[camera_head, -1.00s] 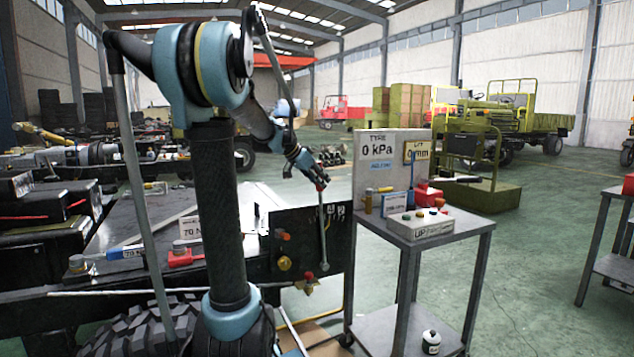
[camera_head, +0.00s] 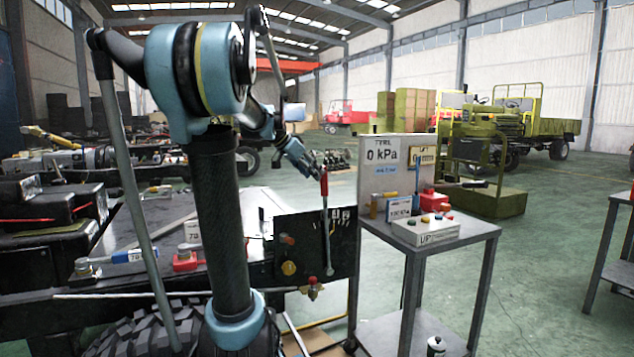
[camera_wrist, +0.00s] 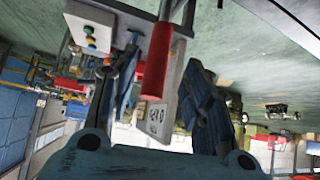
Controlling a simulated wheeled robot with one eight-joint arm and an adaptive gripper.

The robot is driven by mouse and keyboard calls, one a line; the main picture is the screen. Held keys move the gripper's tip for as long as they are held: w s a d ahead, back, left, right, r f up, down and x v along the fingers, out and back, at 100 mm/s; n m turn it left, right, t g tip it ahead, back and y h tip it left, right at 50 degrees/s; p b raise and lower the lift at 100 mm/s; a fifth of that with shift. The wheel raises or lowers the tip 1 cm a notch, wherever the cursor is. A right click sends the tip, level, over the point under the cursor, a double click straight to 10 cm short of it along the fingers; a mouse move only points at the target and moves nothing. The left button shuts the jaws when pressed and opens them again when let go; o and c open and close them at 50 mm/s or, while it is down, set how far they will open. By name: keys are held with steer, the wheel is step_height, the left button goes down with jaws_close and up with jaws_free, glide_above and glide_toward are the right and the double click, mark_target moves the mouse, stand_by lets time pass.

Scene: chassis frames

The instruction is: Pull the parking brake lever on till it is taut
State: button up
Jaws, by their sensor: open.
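The lever (camera_head: 326,235) is a grey rod with a red grip at its top. It stands nearly upright in front of the black panel (camera_head: 289,248) at the end of the chassis. My gripper (camera_head: 309,164) is open, up and left of the red grip in the head view, close to it. In the wrist view the red grip (camera_wrist: 157,62) shows between my two spread fingers (camera_wrist: 160,92), nearer the left one. I cannot tell whether either finger touches it.
A grey cart (camera_head: 445,243) stands right of the lever, with a board (camera_head: 385,180) reading 0 kPa, a button box (camera_head: 425,232) and small red items. A yellow knob (camera_head: 289,268) and a brass valve (camera_head: 313,293) are near the lever.

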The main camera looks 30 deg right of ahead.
steer(key=shift+v, duration=2)
steer(key=s+a+f+n+y, duration=0.3)
steer(key=s+a+f+n, duration=0.3)
steer(key=a+f, duration=0.4)
steer(key=s+a+f+n+t+y, duration=0.1)
steer(key=s+a+f+n+y, duration=0.2)
steer(key=s+a+f+n, duration=0.3)
steer(key=s+a+f+n+t+y, duration=0.1)
steer(key=s+a+f+n+y, duration=0.2)
steer(key=a+f, duration=1.3)
steer(key=s+a+n, duration=0.2)
steer(key=s+a, duration=0.3)
steer(key=a, duration=0.1)
steer(key=shift+s+a+f+n, duration=0.15)
steer(key=shift+s+f+n, duration=0.1)
steer(key=shift+s+n, duration=0.15)
